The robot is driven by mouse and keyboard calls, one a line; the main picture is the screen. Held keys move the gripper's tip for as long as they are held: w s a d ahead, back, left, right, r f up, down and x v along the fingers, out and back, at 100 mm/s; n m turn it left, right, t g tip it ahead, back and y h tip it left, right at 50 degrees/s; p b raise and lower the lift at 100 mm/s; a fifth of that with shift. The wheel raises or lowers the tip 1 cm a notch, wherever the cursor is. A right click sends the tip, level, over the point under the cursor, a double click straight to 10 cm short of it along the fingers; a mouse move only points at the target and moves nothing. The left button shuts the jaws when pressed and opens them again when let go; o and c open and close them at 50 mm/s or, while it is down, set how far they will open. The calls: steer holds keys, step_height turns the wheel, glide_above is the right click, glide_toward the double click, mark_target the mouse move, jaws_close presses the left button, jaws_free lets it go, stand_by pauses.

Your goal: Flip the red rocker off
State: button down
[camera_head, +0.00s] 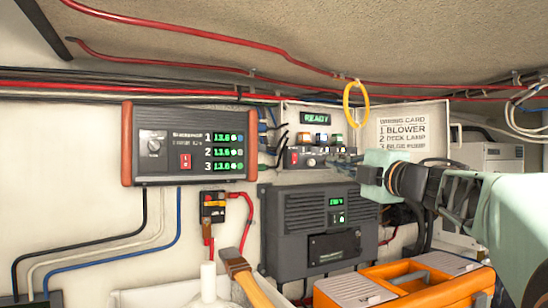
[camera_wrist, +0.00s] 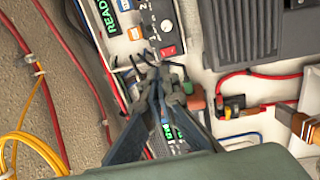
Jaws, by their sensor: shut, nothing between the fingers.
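A red rocker (camera_head: 293,157) sits at the left end of a small dark control panel (camera_head: 305,166) under the READY display. In the wrist view a red rocker (camera_wrist: 169,51) shows on a grey panel, just beyond my fingertips. A second red rocker (camera_head: 186,161) is on the front of the large grey charger box with red-brown ends (camera_head: 160,115). I cannot tell either rocker's on or off position. My gripper (camera_head: 338,163) is shut and empty, in front of the small panel's right side. It also shows in the wrist view (camera_wrist: 152,72), with its fingertips close together.
A yellow ring (camera_head: 355,104) hangs from the red cable above. A dark grey vented unit (camera_head: 315,230) is below the panel. An orange toolbox (camera_head: 420,280) and a wooden-handled tool (camera_head: 245,275) stand lower front. A wiring card (camera_head: 405,125) is to the right.

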mark_target(295, 155)
steer(key=shift+w+a+f+y, duration=0.1)
steer(key=shift+a+f+y, duration=0.15)
steer(key=shift+a, duration=0.25)
steer(key=p+x, duration=0.3)
steer(key=x, duration=1.1)
steer(key=shift+f+p, duration=0.15)
steer(key=shift+p, duration=0.25)
steer(key=shift+w+a+r+p, duration=0.1)
steer(key=shift+w+r+p, duration=0.25)
steer(key=shift+p, duration=0.3)
steer(key=shift+f, duration=0.1)
steer(key=shift+s, duration=0.1)
